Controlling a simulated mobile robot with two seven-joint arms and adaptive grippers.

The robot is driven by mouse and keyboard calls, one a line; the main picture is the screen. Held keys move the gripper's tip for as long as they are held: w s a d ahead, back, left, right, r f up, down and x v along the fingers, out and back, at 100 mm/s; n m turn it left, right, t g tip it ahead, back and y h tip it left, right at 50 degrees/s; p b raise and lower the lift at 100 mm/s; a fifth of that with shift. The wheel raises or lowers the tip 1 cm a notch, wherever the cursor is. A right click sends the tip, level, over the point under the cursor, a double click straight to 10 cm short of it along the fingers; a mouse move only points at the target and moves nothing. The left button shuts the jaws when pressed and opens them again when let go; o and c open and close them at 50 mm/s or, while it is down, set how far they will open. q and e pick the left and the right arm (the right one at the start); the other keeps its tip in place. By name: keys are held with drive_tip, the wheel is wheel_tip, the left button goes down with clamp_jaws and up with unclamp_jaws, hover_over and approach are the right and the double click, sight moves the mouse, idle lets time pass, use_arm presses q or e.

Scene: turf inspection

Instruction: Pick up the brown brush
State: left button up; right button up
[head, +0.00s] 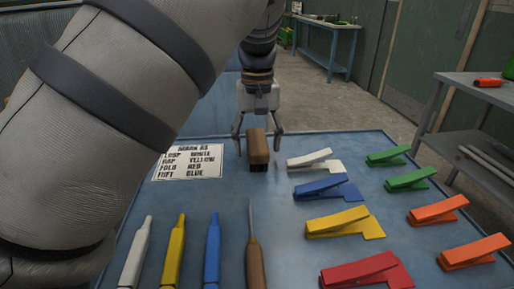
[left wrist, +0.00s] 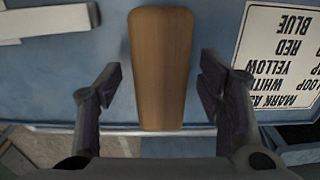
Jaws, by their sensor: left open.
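The brown brush (head: 257,147) is a small wooden block with dark bristles below it, near the far edge of the blue table (head: 230,205). In the left wrist view its wooden back (left wrist: 160,70) runs lengthwise between the fingers. My left gripper (head: 258,150) is open around the brush, one finger on each side. In the left wrist view the gripper (left wrist: 161,82) shows clear gaps between both fingers and the wood. My right gripper is not in view.
A printed card (head: 190,163) lies left of the brush. White (head: 314,161), blue (head: 326,187), yellow (head: 344,222) and red (head: 365,272) clips lie right, with green and orange ones beyond. Several markers and a wooden-handled pick (head: 255,260) lie in front.

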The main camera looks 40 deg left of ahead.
use_arm(q)
drive_tip(key=shift+f, duration=0.45)
drive_tip(key=c, duration=1.2)
drive_tip(key=shift+o, duration=0.2)
drive_tip(key=shift+r, duration=0.2)
